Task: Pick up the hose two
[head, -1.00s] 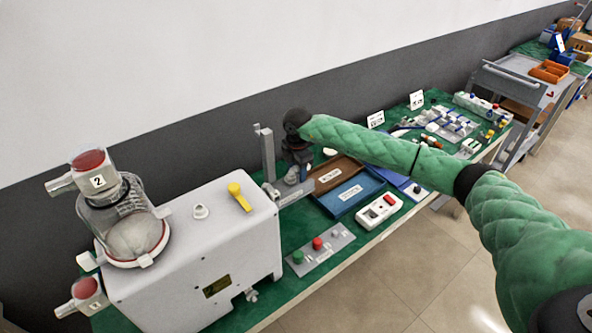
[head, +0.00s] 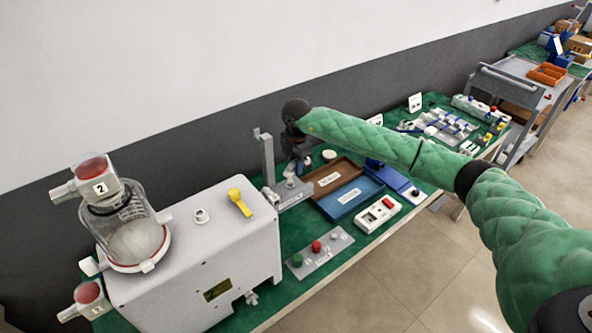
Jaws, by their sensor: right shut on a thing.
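My right gripper (head: 299,167) is at the end of the green arm, beside the grey upright stand (head: 267,160) at the back of the green table. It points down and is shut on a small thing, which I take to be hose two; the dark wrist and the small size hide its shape. The white pump unit (head: 205,255) stands to the left. My left gripper is not in view.
Brown (head: 332,176) and blue (head: 350,198) trays lie right of my gripper. In front are a button panel (head: 319,249) and a white switch box (head: 378,214). More small parts (head: 446,125) lie farther right. A grey cart (head: 519,85) stands beyond the table.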

